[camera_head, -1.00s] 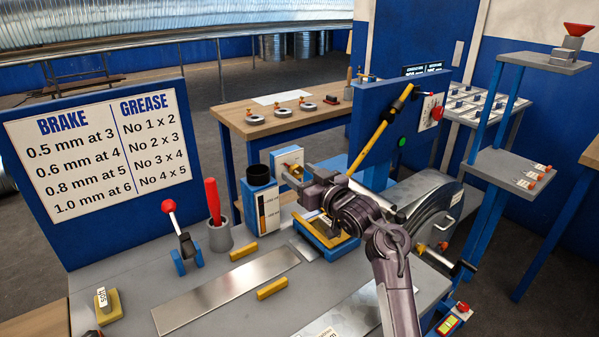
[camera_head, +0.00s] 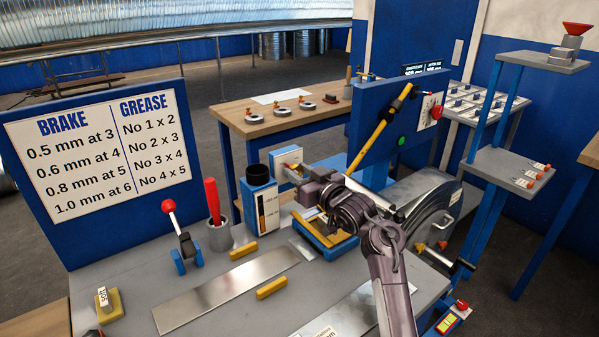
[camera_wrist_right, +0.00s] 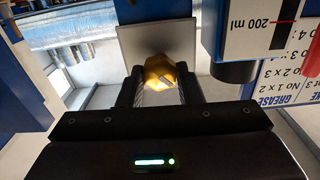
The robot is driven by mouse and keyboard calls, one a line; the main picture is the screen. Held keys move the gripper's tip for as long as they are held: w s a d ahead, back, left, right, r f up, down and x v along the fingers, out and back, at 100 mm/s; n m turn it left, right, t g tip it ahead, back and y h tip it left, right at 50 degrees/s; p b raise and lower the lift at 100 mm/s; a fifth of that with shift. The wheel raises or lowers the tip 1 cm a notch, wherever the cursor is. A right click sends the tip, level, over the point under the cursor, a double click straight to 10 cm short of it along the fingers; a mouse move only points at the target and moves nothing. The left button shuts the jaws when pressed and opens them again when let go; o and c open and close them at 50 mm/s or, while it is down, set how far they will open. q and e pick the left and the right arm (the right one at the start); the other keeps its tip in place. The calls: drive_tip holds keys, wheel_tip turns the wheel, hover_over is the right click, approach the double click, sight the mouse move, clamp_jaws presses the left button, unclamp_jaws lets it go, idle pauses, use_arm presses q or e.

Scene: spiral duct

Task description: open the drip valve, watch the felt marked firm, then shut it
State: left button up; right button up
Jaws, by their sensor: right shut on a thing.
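My right gripper (camera_head: 297,174) is shut on a brass valve knob (camera_wrist_right: 168,76). The knob stands out from a pale square plate (camera_head: 286,158) beside the blue reservoir (camera_head: 258,188). The reservoir has an open dark top and a level strip on its front; the right wrist view shows its "200 ml" mark (camera_wrist_right: 270,22). Below my right wrist is a blue tray (camera_head: 345,249) with a yellow-edged piece in it, partly covered by the gripper. I cannot read a "firm" mark on it. A yellow block marked "SOFT" (camera_head: 110,305) sits at the bench's left front. My left gripper is out of view.
A red-knobbed lever (camera_head: 180,235) and a grey cup with a red-handled tool (camera_head: 215,225) stand left of the reservoir. A metal sheet (camera_head: 227,290) and yellow bars (camera_head: 271,288) lie in front. A blue panel with a yellow lever (camera_head: 381,130) rises at the right.

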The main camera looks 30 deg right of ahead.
drive_tip(key=m+p, duration=0.2)
drive_tip(key=p, duration=0.1)
drive_tip(key=m+p, duration=0.3)
drive_tip(key=p, duration=0.1)
drive_tip(key=m+p, duration=0.2)
drive_tip(key=p, duration=0.1)
drive_tip(key=shift+d+r+m+p, duration=0.1)
drive_tip(key=shift+r+m+p, duration=0.2)
drive_tip(key=shift+m, duration=0.1)
drive_tip(key=shift+f+m+p, duration=0.15)
drive_tip(key=shift+m+p, duration=0.65)
drive_tip(key=shift+m, duration=0.05)
drive_tip(key=shift+f+m+p, duration=0.15)
drive_tip(key=shift+m+p, duration=0.65)
drive_tip(key=shift+m, duration=0.05)
drive_tip(key=shift+f, duration=0.1)
drive_tip(key=o, duration=1)
drive_tip(key=shift+c, duration=0.2)
drive_tip(key=shift+s, duration=0.1)
drive_tip(key=s+d+b, duration=0.1)
drive_tip(key=s, duration=0.6)
drive_tip(key=shift+s, duration=0.3)
drive_tip(key=shift+d, duration=0.1)
